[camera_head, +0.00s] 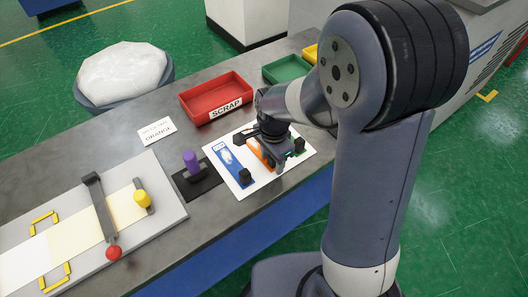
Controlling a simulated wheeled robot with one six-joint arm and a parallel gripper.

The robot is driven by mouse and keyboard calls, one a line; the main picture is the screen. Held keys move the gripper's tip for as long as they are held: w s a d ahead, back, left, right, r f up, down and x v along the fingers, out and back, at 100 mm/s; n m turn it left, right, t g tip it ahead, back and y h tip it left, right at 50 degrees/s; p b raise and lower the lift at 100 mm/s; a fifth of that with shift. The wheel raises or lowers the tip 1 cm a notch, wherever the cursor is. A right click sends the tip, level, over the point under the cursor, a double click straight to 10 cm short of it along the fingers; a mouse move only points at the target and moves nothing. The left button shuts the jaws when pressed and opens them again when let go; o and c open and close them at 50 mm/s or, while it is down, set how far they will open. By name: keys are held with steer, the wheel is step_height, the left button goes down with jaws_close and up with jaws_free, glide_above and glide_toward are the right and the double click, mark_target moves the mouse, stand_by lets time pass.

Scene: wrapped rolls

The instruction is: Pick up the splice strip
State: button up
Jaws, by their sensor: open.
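A white board (214,149) lies on the grey bench and bears coloured strips. A blue strip (226,159) with a pale patch is at its left. An orange strip (262,155) lies in the middle, partly hidden under my gripper. A bit of green (291,154) shows at the right of the board. Small dark blocks stand by the strips' near ends. My gripper (276,153) is open, low over the orange strip. Whether its fingers touch the strip cannot be told. A card (156,131) reading "ORANGE" lies at the left.
A red SCRAP tray (215,96) and a green tray (286,68) stand behind the board. A purple-handled tool (191,162) on a black base is left of it. Further left, a plate (158,232) carries a pale sheet, a bar with a red knob and a yellow knob.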

jaws_close()
stand_by(0.4)
